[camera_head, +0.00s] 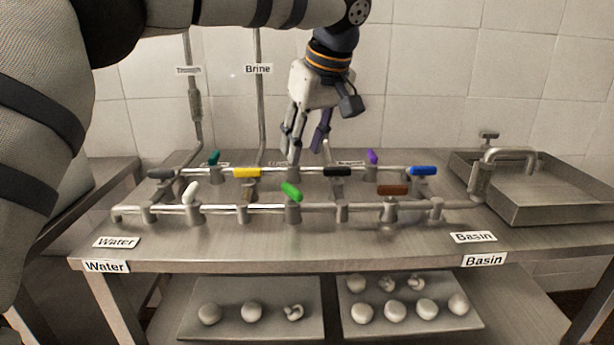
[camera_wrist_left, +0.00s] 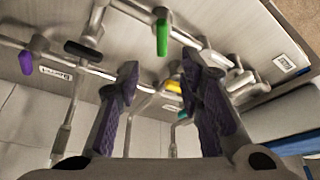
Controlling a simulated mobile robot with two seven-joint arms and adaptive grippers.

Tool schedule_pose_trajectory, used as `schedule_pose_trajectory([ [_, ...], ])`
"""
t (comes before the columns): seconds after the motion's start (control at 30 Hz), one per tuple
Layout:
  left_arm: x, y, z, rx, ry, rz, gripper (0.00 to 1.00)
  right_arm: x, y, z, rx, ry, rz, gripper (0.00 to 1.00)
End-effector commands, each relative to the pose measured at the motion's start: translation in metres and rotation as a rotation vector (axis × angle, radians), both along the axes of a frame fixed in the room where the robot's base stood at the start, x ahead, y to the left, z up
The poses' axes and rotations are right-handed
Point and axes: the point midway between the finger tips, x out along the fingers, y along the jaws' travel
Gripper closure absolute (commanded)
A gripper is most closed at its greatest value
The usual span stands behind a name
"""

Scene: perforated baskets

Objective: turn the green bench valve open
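The green valve handle (camera_head: 291,192) sits on the front pipe of the bench manifold, near its middle. It points slantwise across the pipe rather than along it. In the left wrist view the green handle (camera_wrist_left: 162,38) shows at the upper middle, beyond the fingertips. My left gripper (camera_head: 306,152) hangs pointing down behind the green handle, near the rear pipe, and is apart from the handle. In the left wrist view my left gripper (camera_wrist_left: 160,72) has its two purple-padded fingers spread with nothing held between them. My right gripper is not in view.
Yellow (camera_head: 247,172), black (camera_head: 337,172), white (camera_head: 190,193), brown (camera_head: 392,190), blue (camera_head: 424,171), purple (camera_head: 372,157) and teal (camera_head: 214,157) handles crowd the pipes. Upright pipes rise behind at left. A basin (camera_head: 560,207) stands right.

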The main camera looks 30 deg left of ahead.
Motion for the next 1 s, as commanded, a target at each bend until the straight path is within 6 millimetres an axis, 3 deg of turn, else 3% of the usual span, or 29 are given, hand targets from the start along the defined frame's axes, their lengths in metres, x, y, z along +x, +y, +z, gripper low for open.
schedule_pose_trajectory([
  [0.2,0.009,0.02,-0.053,0.001,0.004,0.002,0.66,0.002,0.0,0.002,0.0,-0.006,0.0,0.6],
  [0.33,0.013,0.029,-0.077,0.002,0.002,0.002,0.66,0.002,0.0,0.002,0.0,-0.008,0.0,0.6],
  [0.5,0.016,0.034,-0.091,0.001,0.0,0.001,0.66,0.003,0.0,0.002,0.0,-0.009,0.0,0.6],
  [0.73,0.017,0.035,-0.093,0.002,-0.001,0.001,0.66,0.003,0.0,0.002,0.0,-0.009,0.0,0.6],
  [0.77,0.017,0.035,-0.093,0.002,-0.001,0.001,0.68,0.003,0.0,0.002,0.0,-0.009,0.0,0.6],
  [0.9,0.017,0.035,-0.092,0.002,-0.001,0.001,1.0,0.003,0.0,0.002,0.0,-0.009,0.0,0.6],
  [1.0,0.017,0.035,-0.092,0.002,0.0,0.001,1.0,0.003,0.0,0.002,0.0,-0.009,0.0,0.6],
])
